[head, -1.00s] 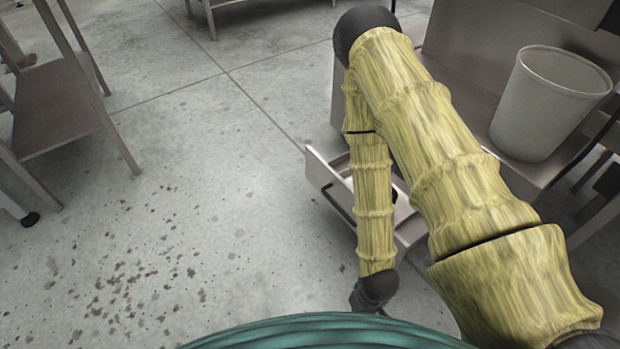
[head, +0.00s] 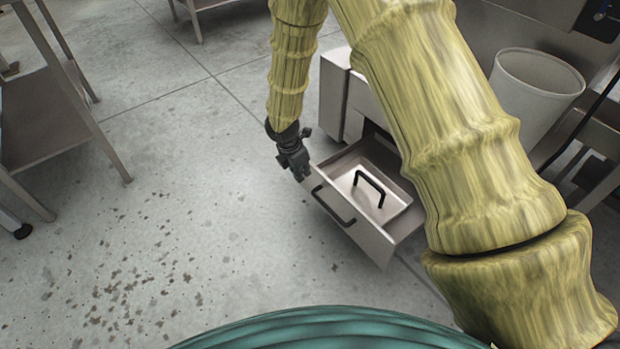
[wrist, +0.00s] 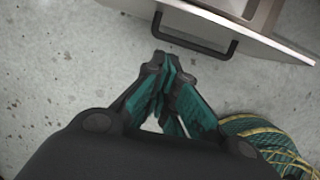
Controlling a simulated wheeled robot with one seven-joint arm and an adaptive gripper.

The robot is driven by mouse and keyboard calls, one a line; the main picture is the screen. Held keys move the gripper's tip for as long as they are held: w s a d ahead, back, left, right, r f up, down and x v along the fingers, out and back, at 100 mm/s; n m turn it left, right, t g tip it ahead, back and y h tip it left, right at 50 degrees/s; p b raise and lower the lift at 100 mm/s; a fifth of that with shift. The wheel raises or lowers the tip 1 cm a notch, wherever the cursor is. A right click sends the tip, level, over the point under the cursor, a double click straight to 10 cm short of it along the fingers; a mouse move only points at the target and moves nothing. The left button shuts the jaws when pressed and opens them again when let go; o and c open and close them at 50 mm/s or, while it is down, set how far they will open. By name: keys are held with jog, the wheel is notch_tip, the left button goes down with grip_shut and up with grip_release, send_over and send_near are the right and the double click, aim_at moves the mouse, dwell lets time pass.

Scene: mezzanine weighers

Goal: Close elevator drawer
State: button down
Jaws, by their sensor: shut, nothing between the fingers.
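The elevator drawer (head: 378,240) is a grey metal drawer pulled open from a steel cabinet low on the right. A black bar handle (head: 333,206) is on its front; it also shows in the wrist view (wrist: 196,36). Inside lies a metal panel or lid (head: 352,178) with another black handle. My gripper (head: 302,176) is shut and empty, pointing down just outside the drawer's left front corner. In the wrist view my fingertips (wrist: 163,60) are over the floor, near the handle. I cannot tell whether they touch the drawer.
The steel cabinet (head: 333,95) stands behind the drawer, with a pale bin (head: 535,90) on a ledge to the right. A metal table (head: 45,110) is at the left. The concrete floor (head: 190,200) between is clear.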

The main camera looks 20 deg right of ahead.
jog(key=b, duration=0.4)
send_over(316, 194)
jog(key=s+a, duration=0.1)
jog(key=a, duration=0.2)
jog(key=s+a+f+x, duration=0.1)
jog(key=a+x, duration=0.1)
jog(key=x, duration=0.7)
jog(key=shift+w+d+b, duration=0.2)
jog(key=shift+w+d, duration=0.05)
jog(key=shift+d, duration=0.3)
jog(key=shift+w+d+b, duration=0.2)
jog(key=shift+w+d, duration=0.05)
jog(key=shift+d, duration=0.35)
jog(key=shift+w+d, duration=0.2)
jog(key=shift+d, duration=0.25)
jog(key=shift+d+r, duration=0.1)
jog(key=w+d+p, duration=0.2)
jog(key=w+d, duration=0.1)
jog(key=d, duration=0.6)
jog(key=w+d+p, duration=0.3)
jog(key=w+d, duration=0.1)
jog(key=d, duration=0.6)
jog(key=w+d+p, duration=0.3)
jog(key=d, duration=0.7)
jog(key=shift+w, duration=0.25)
